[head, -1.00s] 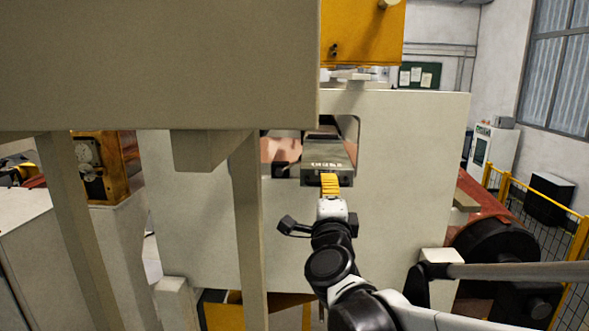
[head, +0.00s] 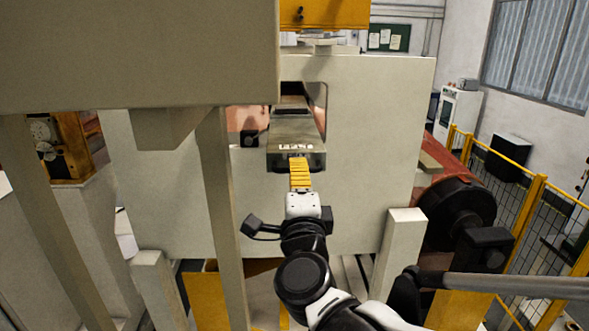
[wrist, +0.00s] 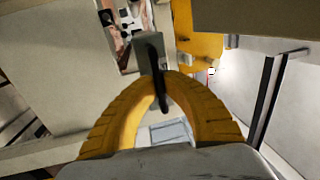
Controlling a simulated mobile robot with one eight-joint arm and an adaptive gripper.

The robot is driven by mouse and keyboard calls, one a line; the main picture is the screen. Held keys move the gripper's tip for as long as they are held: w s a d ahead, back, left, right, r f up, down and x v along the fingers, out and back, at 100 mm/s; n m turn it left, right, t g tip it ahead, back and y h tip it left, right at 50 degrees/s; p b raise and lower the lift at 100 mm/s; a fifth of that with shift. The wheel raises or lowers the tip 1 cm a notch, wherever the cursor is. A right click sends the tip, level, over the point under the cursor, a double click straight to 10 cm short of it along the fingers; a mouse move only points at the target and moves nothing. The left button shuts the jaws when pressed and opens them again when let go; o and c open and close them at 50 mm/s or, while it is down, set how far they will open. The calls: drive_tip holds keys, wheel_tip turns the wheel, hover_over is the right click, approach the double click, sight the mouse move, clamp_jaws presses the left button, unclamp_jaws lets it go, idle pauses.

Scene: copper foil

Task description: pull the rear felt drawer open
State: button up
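The rear felt drawer (head: 296,131) is a grey drawer sticking out of the window in the pale machine panel, with white marks near its front edge. In the wrist view its metal end (wrist: 133,52) is at the top, with a black handle (wrist: 155,62) standing out from it. My gripper (head: 299,166) has ribbed yellow fingers and is at the drawer's front. In the wrist view my gripper (wrist: 161,82) has its two fingertips closed from both sides on the black handle. The fingers hide part of the drawer front in the head view.
The pale panel (head: 375,140) surrounds the drawer window. A large beige box (head: 130,55) and its post (head: 222,220) stand close on the left. A pale post (head: 399,245) and a dark roller (head: 458,215) are on the right, with a yellow fence (head: 535,225) beyond.

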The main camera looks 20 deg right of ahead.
drive_tip(key=o, duration=0.5)
drive_tip(key=v, duration=1.2)
drive_tip(key=shift+f, duration=0.1)
